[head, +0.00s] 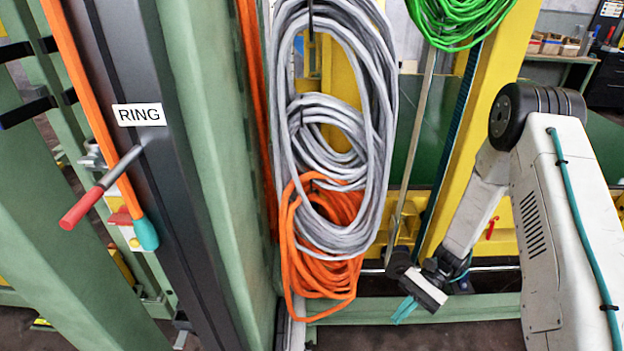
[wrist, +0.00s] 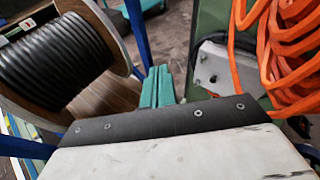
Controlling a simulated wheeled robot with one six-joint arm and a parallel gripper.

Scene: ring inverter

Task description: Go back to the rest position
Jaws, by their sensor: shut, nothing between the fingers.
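My gripper (head: 403,310) shows in the head view at the lower middle right, at the end of my white arm. Its teal fingers are together with nothing between them, pointing down and to the left. In the wrist view the teal fingers (wrist: 157,87) also sit side by side, beyond the dark edge of the white gripper body. The gripper is apart from the red-tipped lever (head: 85,205) under the RING label (head: 139,114), which is far to the left in the head view. The lever slants down to the left.
Grey cable coils (head: 385,110) and an orange coil (head: 300,255) hang left of my arm; a green coil (head: 460,22) hangs above. The wrist view shows a black cable reel (wrist: 55,60) at left and orange cable (wrist: 290,55) at right. Green and yellow posts stand around.

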